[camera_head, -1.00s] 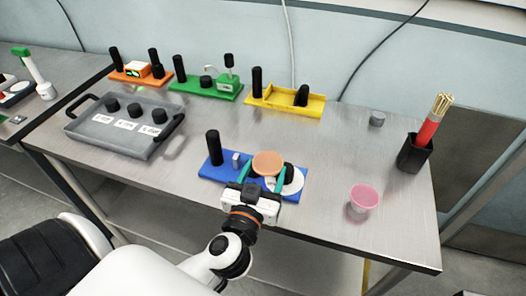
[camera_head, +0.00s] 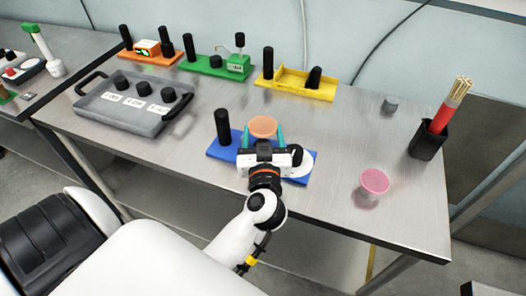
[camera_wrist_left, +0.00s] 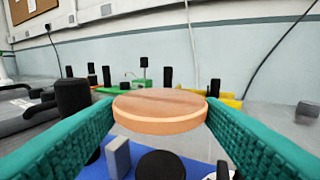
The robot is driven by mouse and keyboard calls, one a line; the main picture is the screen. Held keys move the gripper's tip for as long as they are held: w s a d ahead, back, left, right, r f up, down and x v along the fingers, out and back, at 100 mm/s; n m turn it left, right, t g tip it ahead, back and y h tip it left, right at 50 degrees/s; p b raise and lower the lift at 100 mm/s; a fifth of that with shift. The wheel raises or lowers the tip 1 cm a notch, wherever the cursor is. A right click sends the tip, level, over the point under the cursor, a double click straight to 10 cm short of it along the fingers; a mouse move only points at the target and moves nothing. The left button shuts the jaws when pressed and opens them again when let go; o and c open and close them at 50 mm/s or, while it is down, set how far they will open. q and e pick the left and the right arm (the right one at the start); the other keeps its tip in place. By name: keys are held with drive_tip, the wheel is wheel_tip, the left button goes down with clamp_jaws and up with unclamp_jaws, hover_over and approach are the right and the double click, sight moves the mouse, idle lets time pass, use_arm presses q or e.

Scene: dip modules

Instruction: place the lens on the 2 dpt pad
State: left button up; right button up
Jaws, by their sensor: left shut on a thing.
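The lens is a flat peach-orange disc (camera_head: 263,126), held level between the teal fingers of my left gripper (camera_head: 263,138). In the left wrist view the disc (camera_wrist_left: 160,110) sits between both fingertips, above the blue module (camera_head: 222,146). The grey tray (camera_head: 122,121) with handles stands at the left of the table. It carries three black round pads, each with a white label in front; the middle pad (camera_head: 145,89) is one of them. The label print is too small to read surely. My right gripper is not in view.
A black post (camera_head: 223,126) stands on the blue module, left of the disc. Orange (camera_head: 150,58), green (camera_head: 218,66) and yellow (camera_head: 299,85) modules line the back. A pink disc (camera_head: 375,181) and a black holder (camera_head: 428,142) are at right. Table between tray and blue module is clear.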

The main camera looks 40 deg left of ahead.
use_arm(q)
drive_tip(key=shift+f, duration=2.65)
drive_tip(key=shift+f, duration=0.15)
drive_tip(key=o, duration=0.9)
drive_tip(key=shift+o, duration=0.2)
